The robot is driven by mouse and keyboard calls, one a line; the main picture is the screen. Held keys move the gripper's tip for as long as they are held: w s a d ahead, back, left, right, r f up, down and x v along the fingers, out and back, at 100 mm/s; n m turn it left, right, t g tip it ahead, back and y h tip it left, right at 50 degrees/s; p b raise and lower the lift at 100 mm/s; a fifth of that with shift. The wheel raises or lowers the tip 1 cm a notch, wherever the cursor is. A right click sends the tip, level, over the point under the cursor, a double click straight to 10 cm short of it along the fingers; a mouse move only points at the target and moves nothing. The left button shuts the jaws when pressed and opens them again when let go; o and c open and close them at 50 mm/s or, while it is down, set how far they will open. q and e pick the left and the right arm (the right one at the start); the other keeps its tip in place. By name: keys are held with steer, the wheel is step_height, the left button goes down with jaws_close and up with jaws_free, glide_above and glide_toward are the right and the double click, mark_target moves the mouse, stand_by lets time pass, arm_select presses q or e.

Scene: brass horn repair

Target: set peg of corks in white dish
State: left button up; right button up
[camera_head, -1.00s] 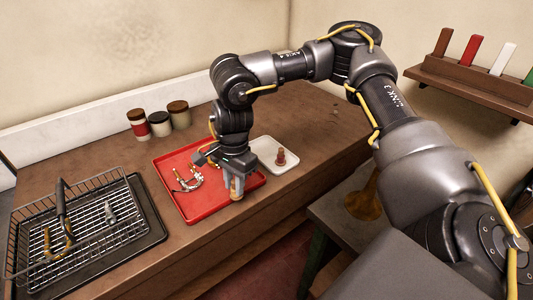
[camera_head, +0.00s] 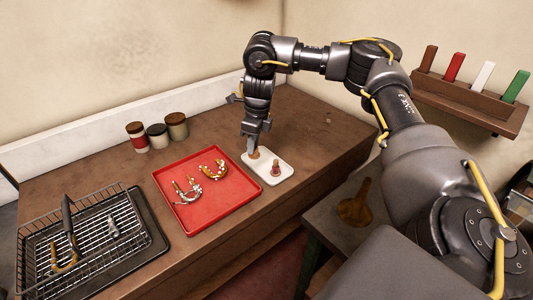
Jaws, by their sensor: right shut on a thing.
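The white dish (camera_head: 283,178) lies on the brown bench, just right of the red tray. A small reddish-brown peg of corks (camera_head: 275,169) stands upright in its right half. My right gripper (camera_head: 254,147) points down over the dish's back left part. It is shut on a tan peg of corks (camera_head: 255,154), mostly hidden by the fingers. The held peg's bottom is at or just above the dish; I cannot tell if it touches. My left gripper is not in view.
The red tray (camera_head: 210,215) holds brass and silvery curved horn parts (camera_head: 213,171). A wire basket (camera_head: 130,232) stands at the left on a dark tray. Several jars (camera_head: 157,134) stand at the back. A rack with coloured blocks (camera_head: 468,98) hangs at the right.

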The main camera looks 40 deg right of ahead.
steer(key=w+d+f, duration=0.1)
steer(key=d+f, duration=0.3)
steer(key=w+d+f, duration=0.1)
steer(key=d+f, duration=0.1)
steer(key=d, duration=0.1)
steer(key=shift+w+f, duration=0.3)
steer(key=shift+f, duration=0.05)
steer(key=shift+d+f+p, duration=0.15)
steer(key=shift+f+p, duration=0.05)
steer(key=shift+f, duration=0.75)
steer(key=shift+d+f+p, duration=0.15)
steer(key=shift+f, duration=0.8)
steer(key=shift+a+f, duration=0.1)
steer(key=o, duration=1)
steer(key=shift+c, duration=0.2)
